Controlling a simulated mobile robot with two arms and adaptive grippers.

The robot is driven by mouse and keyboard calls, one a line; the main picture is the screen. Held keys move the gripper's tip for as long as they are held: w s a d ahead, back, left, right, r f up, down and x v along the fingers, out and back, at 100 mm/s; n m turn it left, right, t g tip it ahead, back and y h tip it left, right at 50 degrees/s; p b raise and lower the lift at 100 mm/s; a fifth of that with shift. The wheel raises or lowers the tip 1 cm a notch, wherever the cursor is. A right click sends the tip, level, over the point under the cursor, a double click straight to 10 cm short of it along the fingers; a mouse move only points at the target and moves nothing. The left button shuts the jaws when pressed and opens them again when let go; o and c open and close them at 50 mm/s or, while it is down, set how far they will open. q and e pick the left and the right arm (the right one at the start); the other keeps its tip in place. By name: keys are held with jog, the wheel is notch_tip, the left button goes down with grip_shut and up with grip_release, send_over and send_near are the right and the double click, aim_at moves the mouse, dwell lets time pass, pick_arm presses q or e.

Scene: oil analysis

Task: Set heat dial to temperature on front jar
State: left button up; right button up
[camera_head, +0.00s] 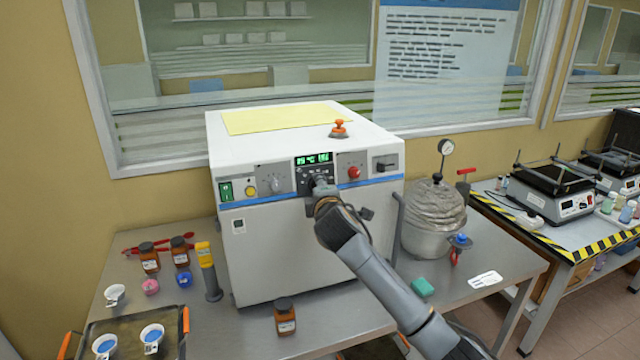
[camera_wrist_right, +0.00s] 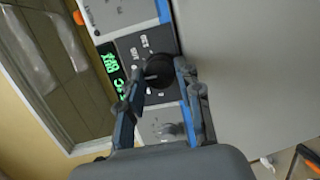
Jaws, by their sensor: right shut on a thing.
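The heat dial (camera_wrist_right: 159,68) is a dark round knob below a green lit display (camera_head: 313,159) on the front of a white oven-like machine (camera_head: 290,240). My right gripper (camera_wrist_right: 160,76) is shut on the dial, one finger on each side of it. In the head view, my right gripper (camera_head: 322,188) covers most of the dial. The display shows a reading in °C that looks like 75. The front jar (camera_head: 285,322) is brown with a dark lid and stands below the machine's front. Its white label is too small to read. My left gripper is out of view.
A grey dial (camera_head: 275,185) and a red button (camera_head: 354,172) flank the display panel. A covered metal pot (camera_head: 425,240) with a gauge stands right of the machine. Brown jars (camera_head: 149,258), small cups and a yellow-topped tool (camera_head: 206,262) stand at left, above a dark tray (camera_head: 130,327).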

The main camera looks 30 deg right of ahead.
jog(key=shift+m+p, duration=0.5)
jog(key=shift+m, duration=0.6)
jog(key=o, duration=1.2)
jog(key=shift+c, duration=0.2)
jog(key=v, duration=1.2)
jog(key=shift+r, duration=0.15)
